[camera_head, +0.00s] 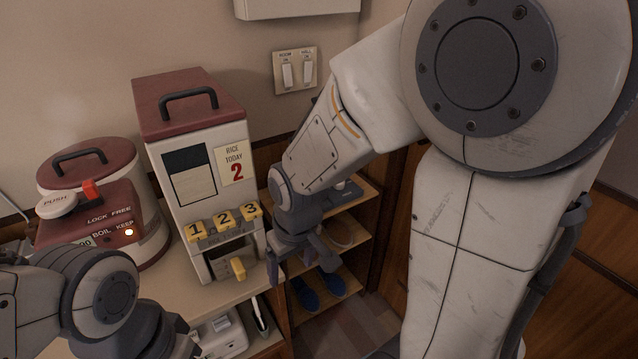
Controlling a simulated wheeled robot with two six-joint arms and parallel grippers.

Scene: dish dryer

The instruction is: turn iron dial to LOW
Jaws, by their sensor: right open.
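I cannot make out the iron or its dial for certain. A white appliance (222,336) on a lower shelf at the bottom is partly cut off, with a dark and white object (262,316) beside it; I cannot tell what either is. My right gripper (302,275) is open, pointing down in front of the shoe shelves, just right of the rice dispenser. Nothing shows between its fingers. My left gripper (185,346) is at the bottom edge, mostly cut off and hidden by its own arm.
The rice dispenser (195,150) has a maroon lid and numbered yellow keys. A maroon and white hot-water pot (100,215) stands left of it on the counter (215,296). Shelves (345,250) hold blue slippers (320,290). Wall switches (295,72) are above. Floor (350,325) shows at bottom right.

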